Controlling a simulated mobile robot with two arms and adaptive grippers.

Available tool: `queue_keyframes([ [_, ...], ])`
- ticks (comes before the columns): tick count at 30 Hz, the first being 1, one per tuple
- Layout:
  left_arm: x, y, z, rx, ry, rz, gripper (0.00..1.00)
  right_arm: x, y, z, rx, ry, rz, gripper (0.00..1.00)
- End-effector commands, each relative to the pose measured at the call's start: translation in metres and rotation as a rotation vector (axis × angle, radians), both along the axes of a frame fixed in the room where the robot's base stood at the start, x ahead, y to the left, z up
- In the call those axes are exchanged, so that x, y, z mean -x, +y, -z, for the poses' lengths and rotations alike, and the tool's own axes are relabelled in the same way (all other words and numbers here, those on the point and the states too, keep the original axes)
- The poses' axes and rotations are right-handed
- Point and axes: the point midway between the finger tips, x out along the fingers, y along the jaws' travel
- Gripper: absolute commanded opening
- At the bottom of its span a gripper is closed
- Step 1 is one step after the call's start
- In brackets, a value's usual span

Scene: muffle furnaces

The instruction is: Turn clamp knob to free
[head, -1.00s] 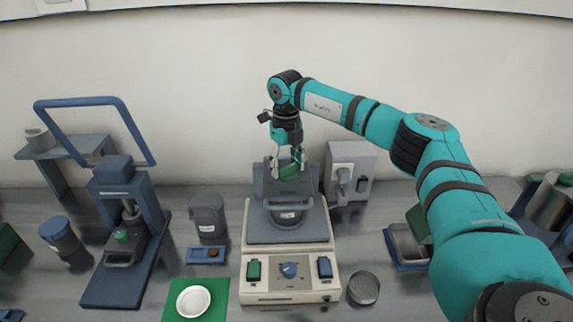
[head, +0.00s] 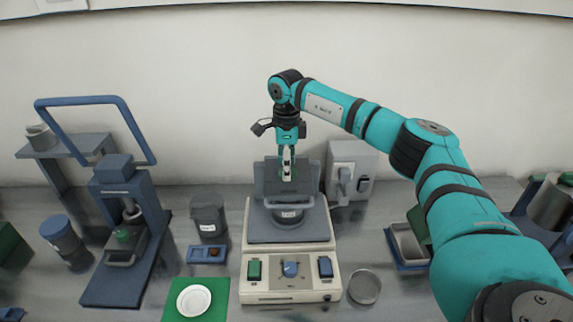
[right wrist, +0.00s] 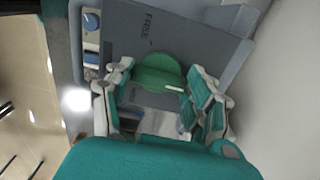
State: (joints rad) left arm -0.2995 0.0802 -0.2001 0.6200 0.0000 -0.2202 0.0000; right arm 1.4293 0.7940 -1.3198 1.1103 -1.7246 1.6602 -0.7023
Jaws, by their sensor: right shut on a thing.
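The clamp knob (right wrist: 158,70) is a green disc on the grey sifter-like machine (head: 262,230), on its raised back part. In the right wrist view a short white mark shows at the knob's lower right. A label that seems to read FREE lies above the knob in that view, on the opposite side from the mark. My right gripper (head: 287,176) points down at the machine, its fingers shut on the knob from two sides; it also shows in the right wrist view (right wrist: 160,86). In the head view the fingers hide most of the knob. My left gripper is not in view.
The machine's front panel has a green switch (head: 254,270), a blue dial (head: 290,269) and a blue switch (head: 325,267). A blue press (head: 118,240) stands left, a grey box (head: 352,170) close behind right. A round tin (head: 364,287) sits front right.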

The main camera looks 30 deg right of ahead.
Motion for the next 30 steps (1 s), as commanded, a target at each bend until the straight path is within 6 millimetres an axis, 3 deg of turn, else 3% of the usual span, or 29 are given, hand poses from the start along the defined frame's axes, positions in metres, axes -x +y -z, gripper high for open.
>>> queue_keyframes([
  [30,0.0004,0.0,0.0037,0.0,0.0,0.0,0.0,0.0029,-0.0003,-0.001,-0.001,-0.004,-0.965,0.24],
])
